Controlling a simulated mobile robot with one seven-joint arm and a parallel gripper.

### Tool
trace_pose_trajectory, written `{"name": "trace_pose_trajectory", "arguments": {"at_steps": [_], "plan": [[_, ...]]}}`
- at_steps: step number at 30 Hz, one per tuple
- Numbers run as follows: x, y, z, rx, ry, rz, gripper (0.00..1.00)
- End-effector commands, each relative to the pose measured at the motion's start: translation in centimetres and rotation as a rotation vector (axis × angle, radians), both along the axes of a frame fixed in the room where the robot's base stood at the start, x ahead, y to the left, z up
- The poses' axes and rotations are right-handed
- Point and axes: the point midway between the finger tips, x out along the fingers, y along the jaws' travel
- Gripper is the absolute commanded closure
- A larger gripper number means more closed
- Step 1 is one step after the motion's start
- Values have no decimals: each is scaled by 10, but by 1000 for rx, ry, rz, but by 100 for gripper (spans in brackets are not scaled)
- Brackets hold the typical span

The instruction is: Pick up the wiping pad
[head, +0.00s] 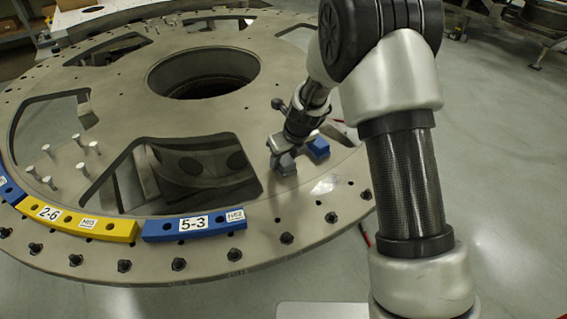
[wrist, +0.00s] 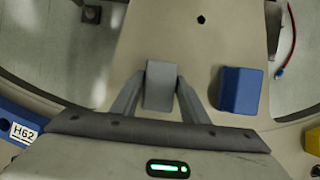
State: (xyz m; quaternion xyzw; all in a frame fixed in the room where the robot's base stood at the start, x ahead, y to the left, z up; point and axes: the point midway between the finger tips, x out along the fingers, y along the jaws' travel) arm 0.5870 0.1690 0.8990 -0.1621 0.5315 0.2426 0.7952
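A small grey block (wrist: 160,84) sits between the fingertips of my gripper (wrist: 160,92) in the wrist view, and both fingers meet its sides. In the head view the grey block (head: 286,164) is below my gripper (head: 284,150), at or just above the plate; I cannot tell whether it touches. A blue block (wrist: 240,90) lies on the plate just right of the gripper, apart from it. It also shows in the head view (head: 318,148). The frames do not make clear which of the two blocks is the wiping pad.
The round metal turret plate (head: 300,212) has large cut-outs, a central hole and bolts along its rim. Blue (head: 195,224) and yellow (head: 78,222) labelled segments line the near left edge. Several upright pins (head: 80,140) stand at left. A red cable (wrist: 291,40) runs beyond the plate.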

Motion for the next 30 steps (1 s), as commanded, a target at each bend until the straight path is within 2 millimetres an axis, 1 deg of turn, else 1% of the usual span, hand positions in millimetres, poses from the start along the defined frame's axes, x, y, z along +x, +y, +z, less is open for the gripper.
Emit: {"name": "trace_pose_trajectory", "arguments": {"at_steps": [8, 11, 18, 21, 25, 30], "plan": [[0, 0, 3, 0, -2, 1, 83], [1, 1, 15, 0, -3, 1, 83], [1, 1, 64, 0, -6, 2, 83], [1, 1, 81, 1, -4, 1, 83], [0, 1, 95, 0, -2, 2, 83], [0, 0, 101, 0, -1, 0, 83]]}}
